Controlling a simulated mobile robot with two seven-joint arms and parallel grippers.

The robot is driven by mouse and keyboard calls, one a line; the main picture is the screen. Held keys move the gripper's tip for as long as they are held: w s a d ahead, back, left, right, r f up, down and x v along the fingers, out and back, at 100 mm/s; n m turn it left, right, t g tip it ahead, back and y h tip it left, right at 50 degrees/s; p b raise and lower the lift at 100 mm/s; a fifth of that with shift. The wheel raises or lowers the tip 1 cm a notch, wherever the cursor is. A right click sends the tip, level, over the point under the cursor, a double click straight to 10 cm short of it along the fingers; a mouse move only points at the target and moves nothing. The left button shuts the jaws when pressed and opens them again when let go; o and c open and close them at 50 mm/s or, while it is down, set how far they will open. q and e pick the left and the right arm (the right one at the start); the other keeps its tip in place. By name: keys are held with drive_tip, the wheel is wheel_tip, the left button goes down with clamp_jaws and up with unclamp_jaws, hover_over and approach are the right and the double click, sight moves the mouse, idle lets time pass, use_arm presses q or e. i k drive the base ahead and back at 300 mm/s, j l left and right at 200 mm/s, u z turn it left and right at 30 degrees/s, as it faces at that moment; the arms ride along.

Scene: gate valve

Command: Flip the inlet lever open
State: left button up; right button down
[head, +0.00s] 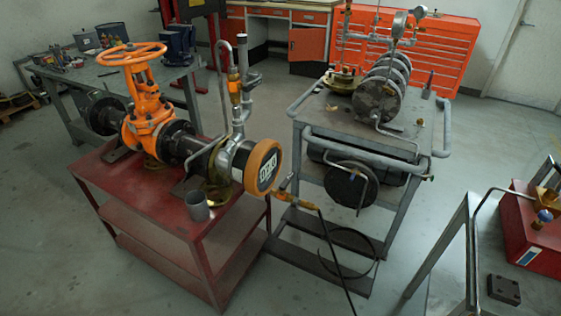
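An orange gate valve (143,115) with a round orange handwheel (131,54) sits in a dark pipe on a red cart. The pipe ends at the right in an orange-rimmed round cap (264,168). A brass hose fitting (296,201) with a small part sticking up, possibly the inlet lever, joins the pipe's lower right end to a black hose (336,255). Its exact lever position is too small to tell. An upright pipe with another orange-brass fitting (235,91) rises behind the cap. Neither of my grippers is in view.
The red cart (150,185) carries a grey cup (197,206) at its front edge. A grey cart (336,125) with gauges and cylinders stands to the right. A table with a red box (535,235) is at the lower right. The hose crosses the floor between the carts.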

sight(283, 185)
drive_tip(key=i+j+z, duration=0.1)
drive_tip(key=i+j, duration=0.4)
drive_tip(key=j, duration=0.25)
drive_tip(key=i+j+z, duration=0.15)
drive_tip(key=i+j, duration=0.1)
drive_tip(key=j, duration=0.1)
